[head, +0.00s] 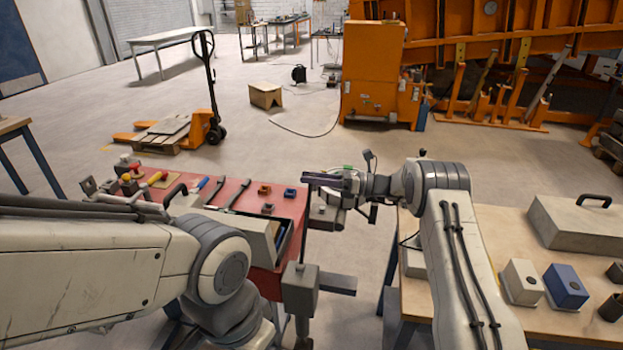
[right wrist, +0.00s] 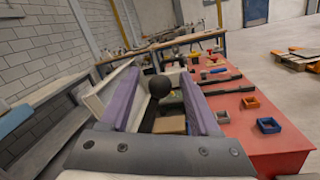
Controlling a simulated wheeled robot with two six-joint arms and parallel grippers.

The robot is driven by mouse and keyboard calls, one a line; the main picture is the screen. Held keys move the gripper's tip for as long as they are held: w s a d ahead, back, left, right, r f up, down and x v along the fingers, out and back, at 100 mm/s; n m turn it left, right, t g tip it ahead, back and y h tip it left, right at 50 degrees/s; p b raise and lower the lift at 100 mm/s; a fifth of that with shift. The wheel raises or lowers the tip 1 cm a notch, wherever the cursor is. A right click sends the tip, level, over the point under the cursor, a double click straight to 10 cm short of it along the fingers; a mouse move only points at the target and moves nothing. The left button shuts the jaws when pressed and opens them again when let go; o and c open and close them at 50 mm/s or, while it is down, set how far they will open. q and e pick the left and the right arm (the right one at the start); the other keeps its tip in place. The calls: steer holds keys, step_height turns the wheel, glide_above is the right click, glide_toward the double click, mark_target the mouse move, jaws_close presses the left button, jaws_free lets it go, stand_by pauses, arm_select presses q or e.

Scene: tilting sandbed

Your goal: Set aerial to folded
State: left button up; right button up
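My right gripper (head: 320,180) is above the right end of the red bench (head: 285,190) in the head view, its fingers pointing left. In the right wrist view its two purple-padded fingers (right wrist: 163,84) stand apart. A black ball on a dark stem (right wrist: 159,87) shows between them, not visibly touched by either. It may be the aerial's tip; I cannot tell its depth, and its lower part is unclear. No aerial can be made out for sure in the head view. My left arm crosses the lower left; I cannot make out its gripper.
The red bench holds dark bar handles, an orange tray (head: 264,189) and a blue tray (head: 290,193). A wooden table (head: 490,232) at the right bears a grey case (head: 575,225) and several small boxes. Open floor lies beyond, with a pallet jack (head: 213,120) farther back.

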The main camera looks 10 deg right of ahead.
steer(key=shift+f, duration=0.1)
steer(key=shift+d, duration=0.3)
steer(key=b+v, duration=0.3)
steer(key=v, duration=0.7)
steer(key=shift+a, duration=0.1)
